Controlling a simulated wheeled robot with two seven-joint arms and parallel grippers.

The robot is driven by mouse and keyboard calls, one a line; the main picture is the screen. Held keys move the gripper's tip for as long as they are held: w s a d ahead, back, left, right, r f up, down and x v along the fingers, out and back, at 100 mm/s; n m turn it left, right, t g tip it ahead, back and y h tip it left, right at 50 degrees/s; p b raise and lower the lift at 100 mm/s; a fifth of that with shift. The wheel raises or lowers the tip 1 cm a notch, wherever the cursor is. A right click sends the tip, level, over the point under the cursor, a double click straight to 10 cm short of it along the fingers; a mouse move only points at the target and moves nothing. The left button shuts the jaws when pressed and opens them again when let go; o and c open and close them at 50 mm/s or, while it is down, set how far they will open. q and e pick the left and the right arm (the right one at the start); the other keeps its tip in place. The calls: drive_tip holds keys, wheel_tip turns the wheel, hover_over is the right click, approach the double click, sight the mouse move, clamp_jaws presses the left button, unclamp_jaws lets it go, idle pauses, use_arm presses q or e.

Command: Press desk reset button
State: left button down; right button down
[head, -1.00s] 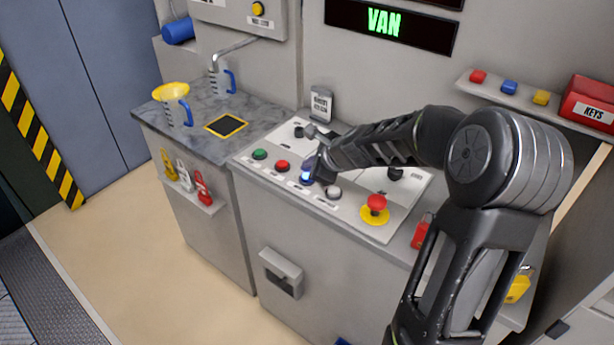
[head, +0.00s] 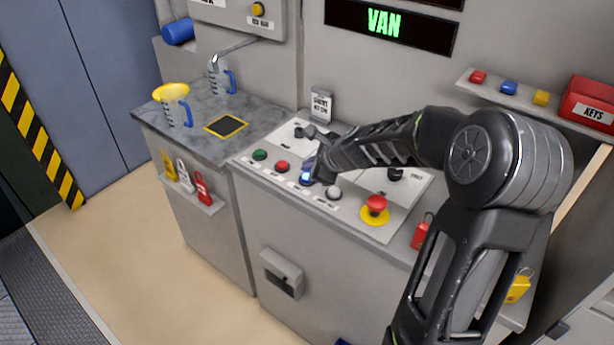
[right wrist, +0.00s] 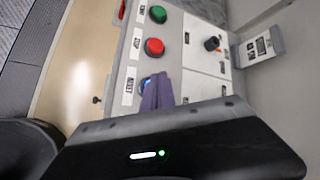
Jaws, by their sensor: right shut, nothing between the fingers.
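The desk panel (head: 345,213) carries a row of buttons: green (head: 260,155), red (head: 282,166), blue and lit (head: 306,180), and white (head: 333,193). My right gripper (head: 311,166) is shut and empty, with its tips right at the blue button. In the right wrist view the shut fingers (right wrist: 158,92) partly cover the blue button (right wrist: 146,83); I cannot tell whether they touch it. My left gripper is not in view.
A red mushroom button on a yellow base (head: 376,205) stands right of the white button. Black knobs sit behind the row, and a small sign (head: 321,104) stands at the back. Jugs (head: 177,106) are on the left counter (head: 150,113).

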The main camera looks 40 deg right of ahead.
drive_tip(key=shift+f, duration=0.1)
idle(0.5)
drive_tip(key=shift+f+b, duration=0.35)
drive_tip(key=shift+b, duration=0.05)
drive_tip(key=shift+f+b, duration=0.5)
idle(0.6)
idle(0.3)
drive_tip(key=shift+r+p, duration=0.95)
drive_tip(key=shift+r, duration=0.1)
wheel_tip(320, 180, up, 5)
drive_tip(key=p, duration=0.5)
idle(0.6)
